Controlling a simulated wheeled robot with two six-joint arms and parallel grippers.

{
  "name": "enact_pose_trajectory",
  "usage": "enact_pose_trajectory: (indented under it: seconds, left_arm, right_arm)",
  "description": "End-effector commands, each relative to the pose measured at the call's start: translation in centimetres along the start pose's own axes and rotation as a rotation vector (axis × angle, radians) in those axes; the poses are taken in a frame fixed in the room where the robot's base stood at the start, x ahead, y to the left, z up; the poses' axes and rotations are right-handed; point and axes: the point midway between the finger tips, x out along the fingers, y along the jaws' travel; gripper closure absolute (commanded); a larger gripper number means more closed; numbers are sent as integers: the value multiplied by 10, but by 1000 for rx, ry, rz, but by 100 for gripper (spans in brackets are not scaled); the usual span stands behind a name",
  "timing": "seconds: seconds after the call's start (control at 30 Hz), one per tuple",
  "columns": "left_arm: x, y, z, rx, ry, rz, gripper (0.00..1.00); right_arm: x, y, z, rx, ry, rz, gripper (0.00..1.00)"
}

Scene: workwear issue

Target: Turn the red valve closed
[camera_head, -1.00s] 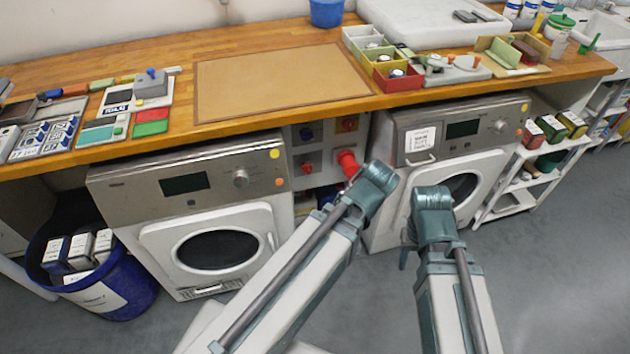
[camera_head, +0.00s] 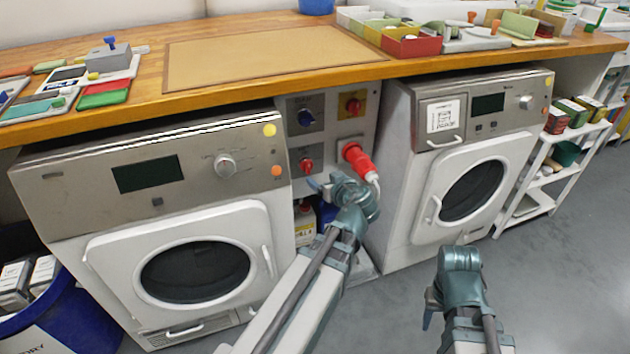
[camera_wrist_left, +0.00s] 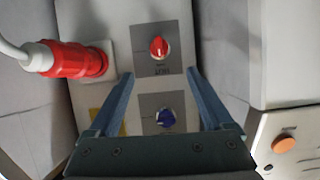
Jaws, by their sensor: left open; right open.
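The red valve (camera_head: 306,165) is a small red knob on a grey plate, low on the wall panel between the two machines. In the left wrist view the red valve (camera_wrist_left: 159,47) lies beyond the fingertips, roughly centred between them, with a pale mark on its face. My left gripper (camera_head: 320,184) is open and empty, just below and in front of the valve; no contact shows. Its two fingers also show in the left wrist view (camera_wrist_left: 160,82). My right gripper (camera_head: 430,305) is open and empty, low in front of the right machine.
A blue knob (camera_head: 306,118) sits above the red valve. A red switch on yellow (camera_head: 352,105) and a red plug (camera_head: 358,157) with white cable are to its right. The left machine (camera_head: 160,220) and right machine (camera_head: 460,170) flank the panel, under the wooden worktop (camera_head: 150,95).

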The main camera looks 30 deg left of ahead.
Motion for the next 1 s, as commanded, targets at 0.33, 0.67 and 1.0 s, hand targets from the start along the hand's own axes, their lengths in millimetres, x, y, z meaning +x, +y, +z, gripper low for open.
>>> enact_pose_trajectory:
  seconds: [0.33, 0.67, 1.0]
  left_arm:
    - [11, -1, 2, -19, 22, 2, 16]
    - [71, 0, 3, -19, 22, -1, 16]
    - [128, 0, 0, -19, 21, 1, 16]
  right_arm:
    - [10, -1, -1, -1, 0, 0, 50]
    - [35, -4, -2, 1, 1, -1, 50]
    - [56, -6, -3, 7, 1, -1, 50]
